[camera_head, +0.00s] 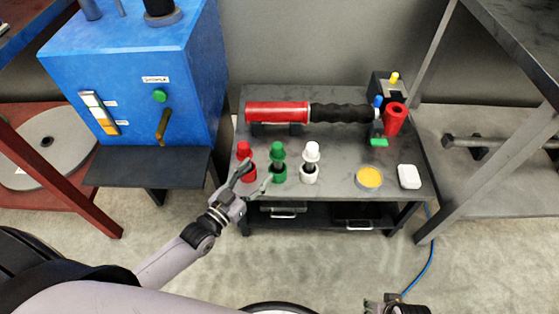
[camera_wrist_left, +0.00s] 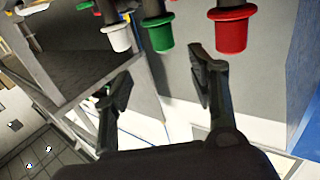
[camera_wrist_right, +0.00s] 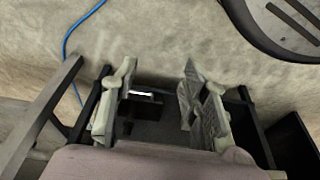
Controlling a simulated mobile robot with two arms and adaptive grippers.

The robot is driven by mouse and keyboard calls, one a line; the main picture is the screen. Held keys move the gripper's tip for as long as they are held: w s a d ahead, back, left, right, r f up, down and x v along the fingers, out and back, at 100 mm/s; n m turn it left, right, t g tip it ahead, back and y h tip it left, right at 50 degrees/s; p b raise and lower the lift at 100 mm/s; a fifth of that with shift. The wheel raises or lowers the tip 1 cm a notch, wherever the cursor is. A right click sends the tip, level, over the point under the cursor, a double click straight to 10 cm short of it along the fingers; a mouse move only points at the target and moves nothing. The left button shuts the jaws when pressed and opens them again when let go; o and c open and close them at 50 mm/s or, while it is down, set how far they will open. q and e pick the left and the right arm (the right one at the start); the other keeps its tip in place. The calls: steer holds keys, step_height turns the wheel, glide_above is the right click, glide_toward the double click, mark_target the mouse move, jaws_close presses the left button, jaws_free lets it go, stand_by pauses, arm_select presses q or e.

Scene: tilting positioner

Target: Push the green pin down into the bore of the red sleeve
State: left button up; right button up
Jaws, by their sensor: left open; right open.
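A green-capped pin (camera_head: 278,154) stands upright on the low grey table, its dark stem rising from a green base. In the left wrist view its cap (camera_wrist_left: 157,35) shows upside down, beyond the gap between the fingers. A red sleeve (camera_head: 394,120) with a dark bore in its upper end leans at the table's right side, beside a black fixture (camera_head: 384,84). My left gripper (camera_head: 255,180) is open and empty at the table's front edge, near the red and green pins. My right gripper (camera_head: 388,301) is open and empty, low in front of the table.
A red-capped pin (camera_head: 245,151) and a white-capped pin (camera_head: 312,150) flank the green one. A red cylinder with a black grip (camera_head: 341,113) lies behind. A yellow disc (camera_head: 369,178) and white block (camera_head: 409,176) lie front right. A blue cabinet (camera_head: 150,85) stands left.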

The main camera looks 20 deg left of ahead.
mark_target(274, 151)
arm_select(q)
steer(key=b+x, duration=0.1)
steer(key=x, duration=0.5)
steer(key=shift+a+f, duration=0.1)
steer(key=b+x, duration=0.1)
steer(key=x, duration=0.3)
steer(key=shift+w, duration=0.8)
arm_select(e)
steer(key=w+v, duration=0.1)
steer(key=v, duration=0.6)
steer(key=shift+w+r, duration=0.4)
steer(key=shift+r, duration=0.05)
arm_select(q)
steer(key=shift+c, duration=0.5)
jaws_close()
steer(key=shift+r, duration=0.3)
